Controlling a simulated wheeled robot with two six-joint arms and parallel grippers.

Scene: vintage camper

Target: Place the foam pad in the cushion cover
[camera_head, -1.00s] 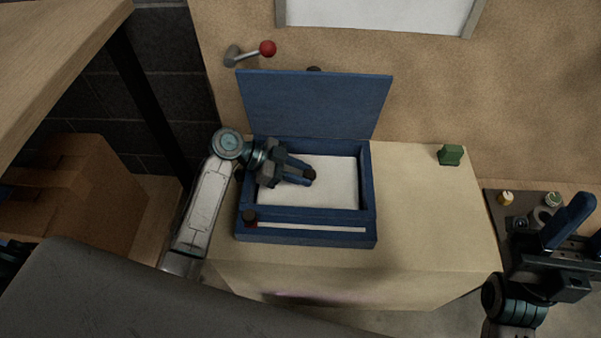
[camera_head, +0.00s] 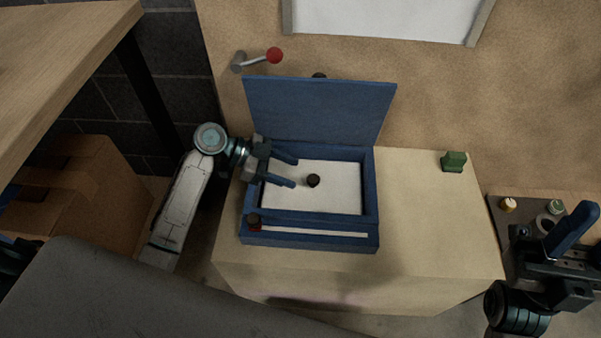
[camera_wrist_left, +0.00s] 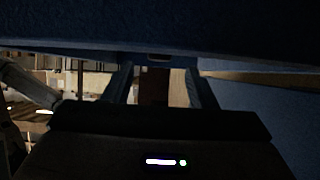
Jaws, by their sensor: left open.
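The blue cushion cover (camera_head: 310,242) looks like a shallow box on the cabinet top, its flap (camera_head: 318,112) standing up at the back. A white slab that looks like the foam pad (camera_head: 335,200) lies flat inside the blue walls. A small black knob (camera_head: 313,181) sits on the slab. My left gripper (camera_head: 294,172) is open and empty over the slab's left part, its fingertips just left of the knob. In the dark left wrist view its two fingers (camera_wrist_left: 160,88) are spread. My right gripper (camera_head: 572,228) is at the far right, away from the cover; its jaw gap is unclear.
A green block (camera_head: 453,162) stands on the cabinet top (camera_head: 425,215), right of the cover; the space between is clear. A red-knobbed lever (camera_head: 274,55) sticks out behind the flap. A panel with knobs (camera_head: 508,205) lies near my right gripper. A cardboard box (camera_head: 75,195) is at left.

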